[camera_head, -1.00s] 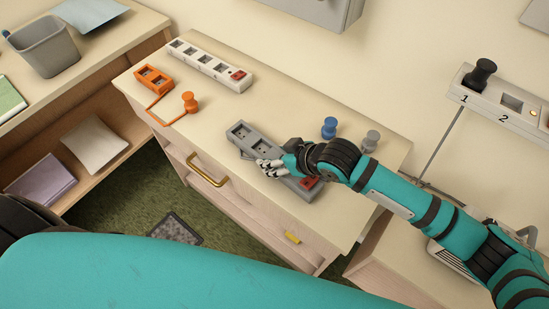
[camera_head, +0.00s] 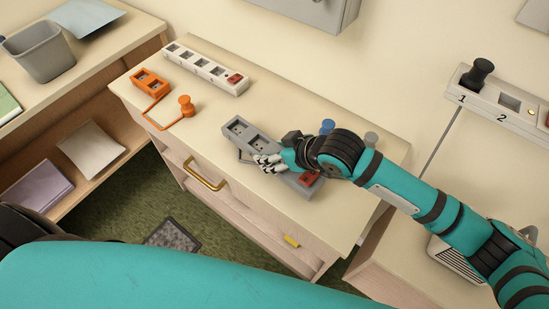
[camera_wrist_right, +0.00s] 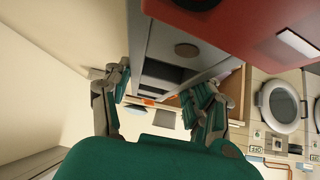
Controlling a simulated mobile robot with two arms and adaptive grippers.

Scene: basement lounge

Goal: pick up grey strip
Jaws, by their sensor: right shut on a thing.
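The grey strip (camera_head: 246,133) is a long power strip with dark sockets and a red switch at its right end. It is over the front of the light wooden dresser top (camera_head: 215,135). My right gripper (camera_head: 268,163) is shut on the strip around its middle. In the right wrist view, the grey strip (camera_wrist_right: 160,52) runs between the two fingers of the right gripper (camera_wrist_right: 162,88), with its red part close to the camera. Whether the strip's underside is clear of the dresser top is hard to tell. My left gripper is not in view.
A white strip (camera_head: 205,68) and an orange strip (camera_head: 150,82) with a corded orange plug (camera_head: 186,105) are at the dresser's left. Blue (camera_head: 327,126) and grey (camera_head: 371,138) plugs stand behind my right arm, partly hidden. A numbered wall strip (camera_head: 510,102) holds a black plug.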

